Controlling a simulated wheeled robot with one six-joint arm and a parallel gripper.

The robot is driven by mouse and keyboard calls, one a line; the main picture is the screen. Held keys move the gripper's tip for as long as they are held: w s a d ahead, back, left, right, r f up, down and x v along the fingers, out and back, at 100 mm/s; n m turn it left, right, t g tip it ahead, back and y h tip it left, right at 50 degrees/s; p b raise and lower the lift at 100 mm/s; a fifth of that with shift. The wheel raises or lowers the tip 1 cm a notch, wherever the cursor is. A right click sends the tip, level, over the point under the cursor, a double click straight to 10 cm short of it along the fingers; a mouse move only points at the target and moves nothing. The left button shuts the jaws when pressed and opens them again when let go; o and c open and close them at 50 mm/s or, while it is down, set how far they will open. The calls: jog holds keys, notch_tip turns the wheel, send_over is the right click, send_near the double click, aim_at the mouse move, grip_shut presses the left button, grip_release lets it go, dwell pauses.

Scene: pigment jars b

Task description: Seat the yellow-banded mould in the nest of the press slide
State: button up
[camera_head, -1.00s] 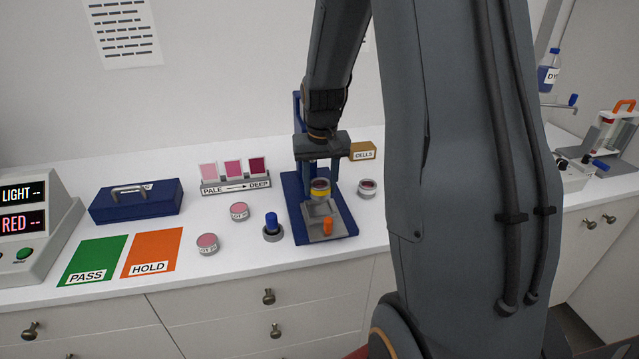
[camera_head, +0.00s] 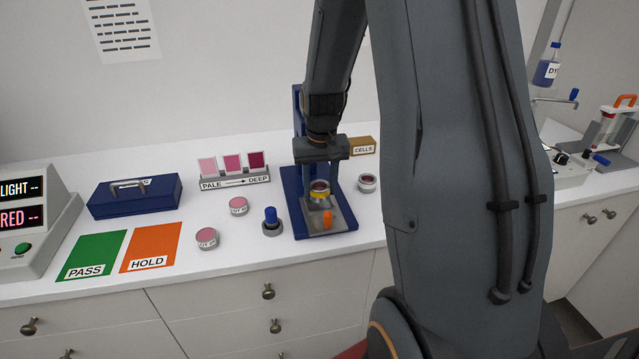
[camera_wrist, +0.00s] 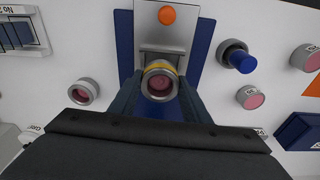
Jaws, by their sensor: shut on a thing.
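The yellow-banded mould (camera_head: 320,192) is a small round cup with a grey rim and a dark pink inside. My gripper (camera_head: 320,185) is shut on it from both sides and points down over the blue press. The mould also shows between the fingers in the wrist view (camera_wrist: 160,83). The press slide (camera_head: 341,216) is a grey plate with an orange knob (camera_head: 327,219) at its front. It also shows in the wrist view (camera_wrist: 180,38). The mould is upright at the slide's rear part, and hides the nest. I cannot tell whether it touches the slide.
The blue press base (camera_head: 298,222) surrounds the slide, with a blue post behind. A grey-rimmed jar (camera_head: 367,183) stands close right. A blue-handled tool in a round holder (camera_head: 271,222) stands close left. Two pink jars, one here (camera_head: 206,238), stand further left.

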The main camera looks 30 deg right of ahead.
aim_at(320, 198)
jog(key=shift+f+b, duration=0.35)
jog(key=shift+f, duration=0.6)
jog(key=shift+s+f, duration=0.1)
jog(key=shift+f, duration=0.1)
jog(key=shift+s+a+f, duration=0.1)
jog(key=shift+s+f, duration=0.15)
jog(key=shift+f, duration=0.2)
jog(key=o, duration=1.2)
jog(key=shift+o, duration=0.3)
jog(key=shift+w+r+b, duration=0.1)
jog(key=shift+r+b, duration=0.2)
jog(key=shift+r, duration=0.3)
notch_tip(320, 198, up, 8)
jog(key=shift+f+b, duration=0.1)
jog(key=shift+b, duration=0.6)
jog(key=shift+a, duration=0.15)
